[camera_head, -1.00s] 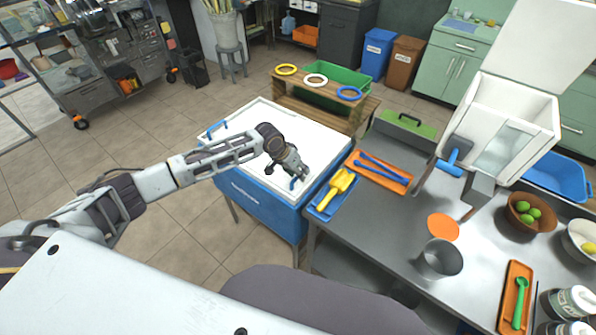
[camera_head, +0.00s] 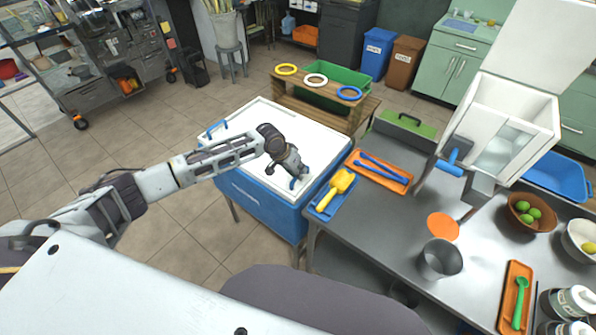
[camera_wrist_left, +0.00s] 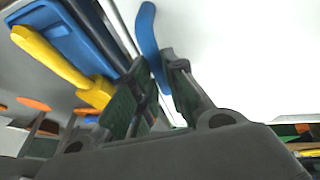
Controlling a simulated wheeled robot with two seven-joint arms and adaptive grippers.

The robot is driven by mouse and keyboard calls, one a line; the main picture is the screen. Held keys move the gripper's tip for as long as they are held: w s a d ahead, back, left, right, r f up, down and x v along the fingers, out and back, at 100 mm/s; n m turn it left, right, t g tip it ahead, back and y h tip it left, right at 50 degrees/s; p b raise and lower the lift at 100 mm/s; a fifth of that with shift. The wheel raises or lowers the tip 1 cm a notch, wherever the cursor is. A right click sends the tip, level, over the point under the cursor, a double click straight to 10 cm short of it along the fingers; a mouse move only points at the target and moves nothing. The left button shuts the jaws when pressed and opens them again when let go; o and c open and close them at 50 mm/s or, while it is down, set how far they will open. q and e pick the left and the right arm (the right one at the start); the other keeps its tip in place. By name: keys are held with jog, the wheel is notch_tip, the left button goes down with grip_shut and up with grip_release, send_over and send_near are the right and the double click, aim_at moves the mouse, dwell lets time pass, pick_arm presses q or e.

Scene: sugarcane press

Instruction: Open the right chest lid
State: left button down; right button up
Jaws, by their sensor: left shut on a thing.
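The blue chest (camera_head: 255,205) with a white top stands left of the metal table. Its right lid (camera_head: 315,150) lies flat and looks shut. The right lid's blue handle (camera_head: 292,184) is at the near right edge, partly hidden by my left gripper (camera_head: 298,177). In the left wrist view, the blue handle (camera_wrist_left: 149,38) runs down between the fingers of my left gripper (camera_wrist_left: 156,78), which is shut on it. Another blue handle (camera_head: 216,128) is at the chest's left side. My right gripper is not in view.
Right beside the chest, the metal table (camera_head: 385,215) holds a blue tray (camera_head: 318,208) with a yellow scoop (camera_head: 342,181) and an orange tray (camera_head: 398,187). Behind the chest is a wooden stand (camera_head: 335,117) with rings. Above the lid is free room.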

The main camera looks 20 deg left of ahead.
pick_arm(q)
jog(key=shift+a, duration=0.1)
send_over(266, 161)
jog(key=shift+s, duration=0.1)
dwell(0.5)
jog(key=c, duration=1.5)
grip_release()
jog(key=shift+o, duration=0.2)
jog(key=v, duration=1.2)
